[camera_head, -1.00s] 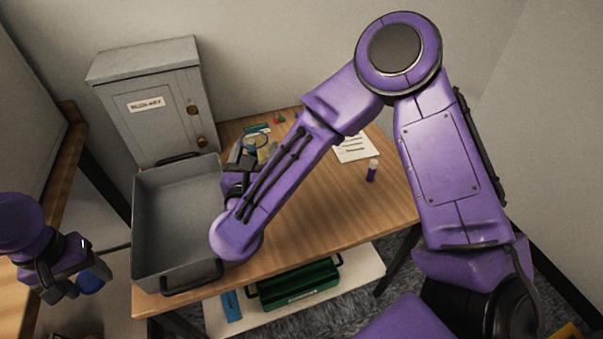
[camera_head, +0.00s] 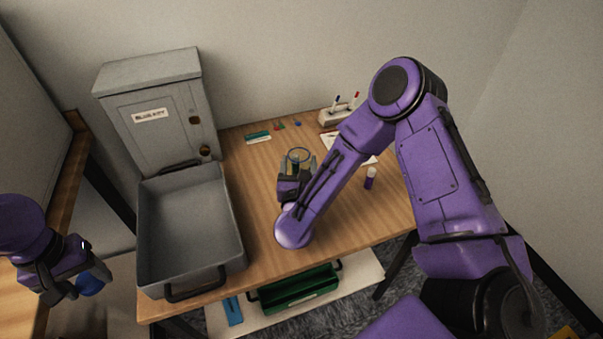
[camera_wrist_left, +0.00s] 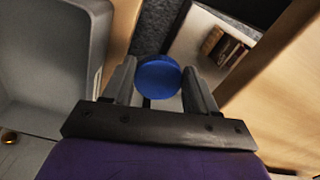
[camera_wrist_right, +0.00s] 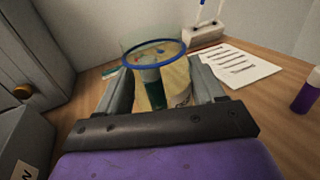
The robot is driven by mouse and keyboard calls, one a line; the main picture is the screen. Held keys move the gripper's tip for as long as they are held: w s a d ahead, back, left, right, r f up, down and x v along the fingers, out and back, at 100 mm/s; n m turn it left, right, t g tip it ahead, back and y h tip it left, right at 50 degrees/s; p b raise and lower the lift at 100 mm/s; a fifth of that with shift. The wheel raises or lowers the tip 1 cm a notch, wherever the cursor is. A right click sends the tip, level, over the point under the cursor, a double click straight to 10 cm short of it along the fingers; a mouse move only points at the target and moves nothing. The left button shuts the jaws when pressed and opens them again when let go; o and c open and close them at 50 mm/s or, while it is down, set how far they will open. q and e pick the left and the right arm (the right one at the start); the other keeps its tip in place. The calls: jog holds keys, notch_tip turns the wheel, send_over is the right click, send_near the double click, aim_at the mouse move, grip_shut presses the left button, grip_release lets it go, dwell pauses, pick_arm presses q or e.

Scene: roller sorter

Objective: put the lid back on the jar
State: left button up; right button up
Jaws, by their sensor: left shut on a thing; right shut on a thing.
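The jar (camera_wrist_right: 155,75) is clear with a blue rim and an open top, and things show inside it. My right gripper (camera_wrist_right: 160,88) is shut on the jar's sides; in the head view the jar (camera_head: 298,160) is over the middle of the desk. I cannot tell whether it touches the desktop. The blue round lid (camera_wrist_left: 158,78) is between the fingers of my left gripper (camera_wrist_left: 157,88), which is shut on it. In the head view the lid (camera_head: 90,284) hangs at the far left, beyond the desk's left edge and apart from the jar.
A large grey tray (camera_head: 240,262) fills the desk's left side, with a grey cabinet (camera_head: 150,75) behind it. A purple glue stick (camera_head: 370,178), a paper sheet (camera_head: 360,152) and a pen holder (camera_head: 328,118) are at the right. The desk's front middle (camera_head: 260,250) is clear.

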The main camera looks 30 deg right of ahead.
jog(key=f, duration=0.2)
jog(key=d+f, duration=0.1)
jog(key=f, duration=0.1)
jog(key=shift+w, duration=0.1)
jog(key=shift+a, duration=0.1)
pick_arm(q)
jog(key=shift+f, duration=0.15)
pick_arm(e)
jog(key=shift+f, duration=0.2)
jog(key=o, duration=1.3)
jog(key=shift+c, duration=0.2)
jog(key=shift+r, duration=0.15)
